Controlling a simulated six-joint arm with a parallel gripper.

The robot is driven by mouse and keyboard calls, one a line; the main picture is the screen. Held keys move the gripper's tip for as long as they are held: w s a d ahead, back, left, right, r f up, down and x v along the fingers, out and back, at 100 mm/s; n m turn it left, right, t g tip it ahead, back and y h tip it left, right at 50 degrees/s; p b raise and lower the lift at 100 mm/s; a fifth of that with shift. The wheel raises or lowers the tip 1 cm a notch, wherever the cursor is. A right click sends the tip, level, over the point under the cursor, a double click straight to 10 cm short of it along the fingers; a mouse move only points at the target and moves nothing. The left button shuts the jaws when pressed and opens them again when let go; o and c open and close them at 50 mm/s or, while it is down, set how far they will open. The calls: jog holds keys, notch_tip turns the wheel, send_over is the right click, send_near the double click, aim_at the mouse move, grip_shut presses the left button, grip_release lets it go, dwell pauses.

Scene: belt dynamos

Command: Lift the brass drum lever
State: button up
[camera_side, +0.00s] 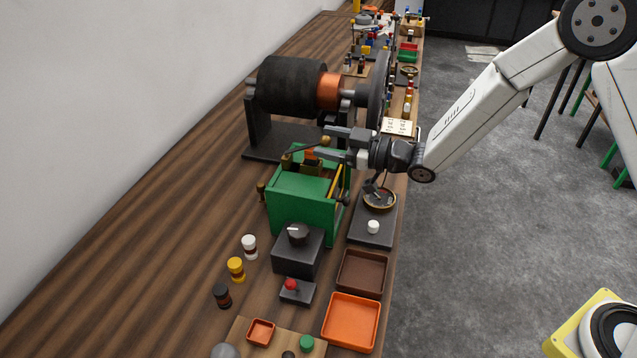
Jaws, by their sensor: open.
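A green box (300,205) stands on the wooden bench with brass-coloured fittings on top. A thin dark rod (303,148) runs above it from a small brass post (286,161) to a brass knob (326,141); this looks like the drum lever. My gripper (322,143) reaches in from the right, level with the box top. Its two fingers are apart, and the knob appears between their tips in this view. I cannot tell whether either finger touches it. The fingers hide part of the box top.
A large black drum with a copper band (292,86) and a dark wheel (379,90) stand behind the box. A dark knob unit (299,254), an orange tray (351,321) and a brown tray (362,273) are in front.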

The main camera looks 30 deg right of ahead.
aim_at(307, 147)
jog(key=shift+x, duration=1.4)
grip_shut()
dwell(0.5)
